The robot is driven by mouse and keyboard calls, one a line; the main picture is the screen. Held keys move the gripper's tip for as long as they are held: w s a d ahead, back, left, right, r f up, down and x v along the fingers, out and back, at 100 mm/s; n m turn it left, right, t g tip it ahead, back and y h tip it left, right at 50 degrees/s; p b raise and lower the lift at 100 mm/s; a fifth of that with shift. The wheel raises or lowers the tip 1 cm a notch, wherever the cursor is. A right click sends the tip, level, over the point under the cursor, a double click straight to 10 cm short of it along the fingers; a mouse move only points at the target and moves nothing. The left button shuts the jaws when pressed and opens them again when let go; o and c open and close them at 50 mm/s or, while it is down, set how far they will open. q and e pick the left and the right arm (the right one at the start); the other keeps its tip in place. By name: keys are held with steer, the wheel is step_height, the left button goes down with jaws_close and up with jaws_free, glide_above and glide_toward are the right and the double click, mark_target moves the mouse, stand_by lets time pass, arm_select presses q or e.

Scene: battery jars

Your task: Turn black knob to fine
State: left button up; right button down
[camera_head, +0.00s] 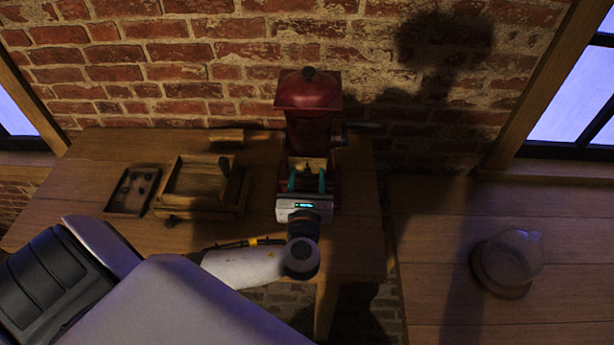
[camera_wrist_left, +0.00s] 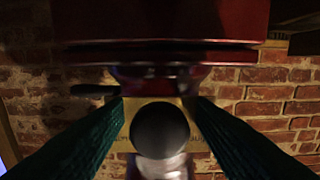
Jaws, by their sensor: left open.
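A red grinder (camera_head: 306,97) with a domed lid stands at the back of the table against the brick wall. The round black knob (camera_wrist_left: 160,130) shows in the middle of the left wrist view, below the grinder's red body (camera_wrist_left: 165,22). My left gripper (camera_head: 307,180) is at the grinder's lower front, its two teal fingers apart. In the left wrist view the fingers (camera_wrist_left: 159,108) lie on either side of the knob; I cannot tell whether they touch it. The knob's markings cannot be read. My right gripper is out of view.
A wooden tray-like box (camera_head: 200,187) and a small dark tray (camera_head: 133,190) with small items sit left of the grinder. A dark crank handle (camera_head: 362,126) juts from the grinder's right side.

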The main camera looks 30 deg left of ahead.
arm_select(q)
steer(key=c, duration=0.9)
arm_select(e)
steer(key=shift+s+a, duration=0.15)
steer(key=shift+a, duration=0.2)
